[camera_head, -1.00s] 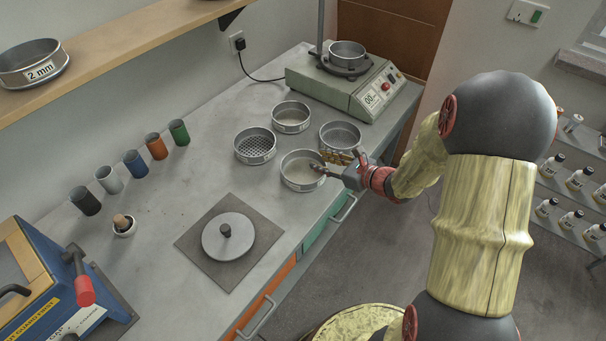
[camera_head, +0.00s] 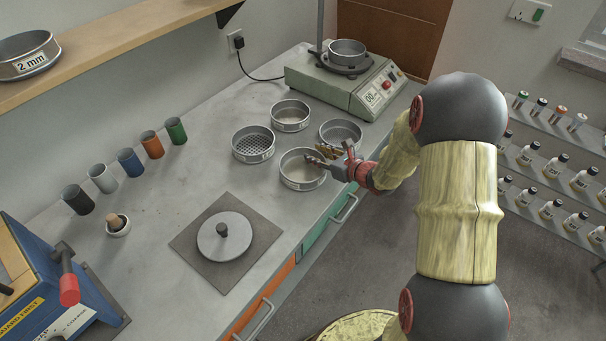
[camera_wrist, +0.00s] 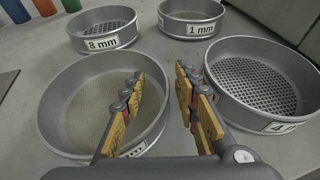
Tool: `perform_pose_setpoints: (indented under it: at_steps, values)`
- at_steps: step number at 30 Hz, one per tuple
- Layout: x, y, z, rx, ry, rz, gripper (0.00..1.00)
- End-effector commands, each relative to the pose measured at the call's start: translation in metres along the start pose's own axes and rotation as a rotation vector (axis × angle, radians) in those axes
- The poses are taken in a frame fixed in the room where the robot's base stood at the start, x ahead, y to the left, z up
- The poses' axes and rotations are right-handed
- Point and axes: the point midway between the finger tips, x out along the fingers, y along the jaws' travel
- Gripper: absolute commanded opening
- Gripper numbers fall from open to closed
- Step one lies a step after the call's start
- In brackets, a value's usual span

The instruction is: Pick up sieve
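Several round metal sieves stand in a group on the bench. The nearest sieve (camera_head: 302,183) has a fine mesh; its label is mostly hidden in the wrist view (camera_wrist: 60,130). The 8 mm sieve (camera_wrist: 103,38) is behind it, the 1 mm sieve (camera_wrist: 192,27) farther back, and a sieve with a partly hidden label starting with 4 (camera_wrist: 277,124) to the right. My gripper (camera_wrist: 160,85) is open and empty. Its left finger is over the nearest sieve and its right finger over the gap beside the right sieve, with the nearest sieve's wall between them. Contact cannot be told.
A shaker machine (camera_head: 345,88) with a pan on top stands at the back. A 2 mm sieve (camera_head: 27,55) is on the shelf. The bench's front edge lies below my gripper.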

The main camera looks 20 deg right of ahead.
Motion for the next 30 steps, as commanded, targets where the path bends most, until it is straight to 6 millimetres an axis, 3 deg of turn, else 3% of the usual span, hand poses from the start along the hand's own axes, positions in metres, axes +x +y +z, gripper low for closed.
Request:
perform_pose_setpoints:
  at_steps: [4, 20, 30]
  values:
    - [-0.0008, -0.0003, 0.0010, 0.000, 0.000, 0.000, 0.31]
    - [-0.0011, -0.0001, 0.0007, 0.000, 0.000, 0.000, 0.01]
    - [-0.0011, 0.0000, 0.0007, 0.000, 0.000, 0.000, 0.00]
